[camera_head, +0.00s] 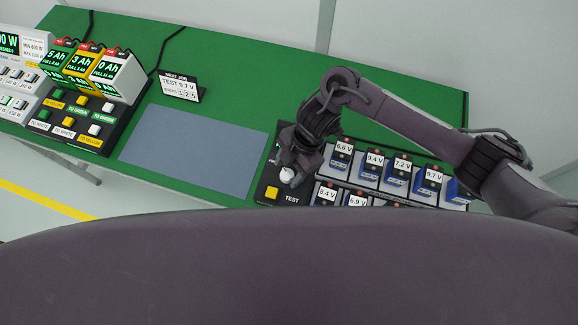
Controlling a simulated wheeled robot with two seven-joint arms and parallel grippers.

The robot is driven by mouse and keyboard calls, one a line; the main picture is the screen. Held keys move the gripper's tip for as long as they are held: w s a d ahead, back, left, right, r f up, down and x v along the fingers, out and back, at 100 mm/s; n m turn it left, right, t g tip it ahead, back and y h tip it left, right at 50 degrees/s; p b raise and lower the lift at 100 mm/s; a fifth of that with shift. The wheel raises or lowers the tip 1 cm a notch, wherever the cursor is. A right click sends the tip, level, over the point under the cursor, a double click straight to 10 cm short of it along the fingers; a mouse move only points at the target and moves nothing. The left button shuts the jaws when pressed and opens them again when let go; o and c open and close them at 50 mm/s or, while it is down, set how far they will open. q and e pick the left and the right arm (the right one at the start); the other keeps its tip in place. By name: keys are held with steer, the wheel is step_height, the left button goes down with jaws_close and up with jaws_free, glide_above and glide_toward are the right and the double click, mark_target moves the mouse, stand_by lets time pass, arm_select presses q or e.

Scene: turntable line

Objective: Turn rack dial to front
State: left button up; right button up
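The rack (383,187) is a black panel at the right of the green bench, holding several blue cells with voltage labels such as 6.6 V, 9.4 V, 7.2 V and 9.7 V. A white knob, which looks like the rack dial (287,175), is at its left end, above a yellow button (271,193) and the word TEST. My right gripper (290,174) points down at this dial, and its fingers partly cover it. I cannot tell whether they grip it or which way the dial points. My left gripper is not in view.
A grey-blue mat (195,148) lies empty left of the rack. A NEXT JOB sign (181,87) reads TEST 9.7 V. Battery packs (117,75) stand by a black button panel (75,121) at the far left. My own body hides the foreground.

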steer(key=v, duration=0.7)
steer(key=shift+r, duration=0.35)
steer(key=shift+d, duration=0.1)
stand_by(0.4)
